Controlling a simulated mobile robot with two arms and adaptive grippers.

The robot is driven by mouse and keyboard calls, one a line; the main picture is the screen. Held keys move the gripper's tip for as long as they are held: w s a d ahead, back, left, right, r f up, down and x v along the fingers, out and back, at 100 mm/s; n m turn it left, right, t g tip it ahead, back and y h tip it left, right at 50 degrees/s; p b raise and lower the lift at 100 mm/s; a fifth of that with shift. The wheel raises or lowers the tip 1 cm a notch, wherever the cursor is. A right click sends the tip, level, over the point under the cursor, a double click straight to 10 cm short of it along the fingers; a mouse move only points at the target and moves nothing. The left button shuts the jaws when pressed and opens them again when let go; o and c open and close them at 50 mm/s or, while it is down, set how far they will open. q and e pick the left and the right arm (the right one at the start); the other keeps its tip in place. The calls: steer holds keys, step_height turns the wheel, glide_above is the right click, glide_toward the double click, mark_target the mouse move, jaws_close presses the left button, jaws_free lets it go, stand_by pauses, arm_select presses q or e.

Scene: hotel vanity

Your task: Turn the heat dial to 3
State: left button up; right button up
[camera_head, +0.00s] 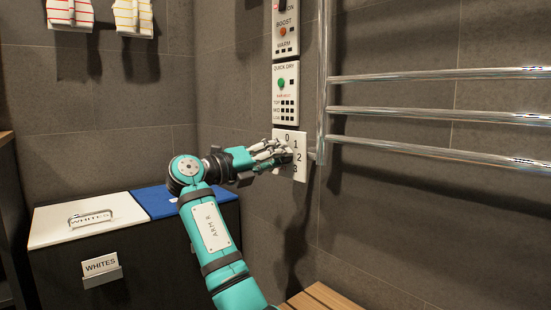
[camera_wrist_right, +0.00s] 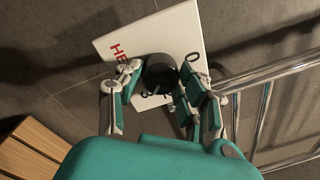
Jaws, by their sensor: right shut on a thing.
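The white heat panel (camera_head: 301,173), marked 0, 1, 2 and 3, is on the tiled wall below the other control panels. In the right wrist view the panel (camera_wrist_right: 128,40) shows red letters, partly covered. The round dark heat dial (camera_wrist_right: 160,70) sits between the fingers of my right gripper (camera_wrist_right: 158,80), which is shut on it. In the head view my right gripper (camera_head: 283,155) is at the panel's left part and hides the dial. I cannot tell which number the dial points to. My left gripper is not in view.
A chrome towel rail (camera_head: 430,112) is close to the panel's right. Quick-dry (camera_head: 285,90) and boost (camera_head: 285,30) panels are above. A laundry hamper with a white lid (camera_head: 100,225) and blue lid (camera_head: 155,203) is at the left. A wooden slatted bench (camera_head: 320,298) is below.

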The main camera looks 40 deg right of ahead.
steer(key=shift+f, duration=0.1)
steer(key=o, duration=1.2)
steer(key=shift+c, duration=0.2)
steer(key=shift+a, duration=0.1)
steer(key=a, duration=1.2)
steer(key=shift+s+f, duration=0.15)
steer(key=shift+f, duration=0.1)
steer(key=shift+d, duration=0.1)
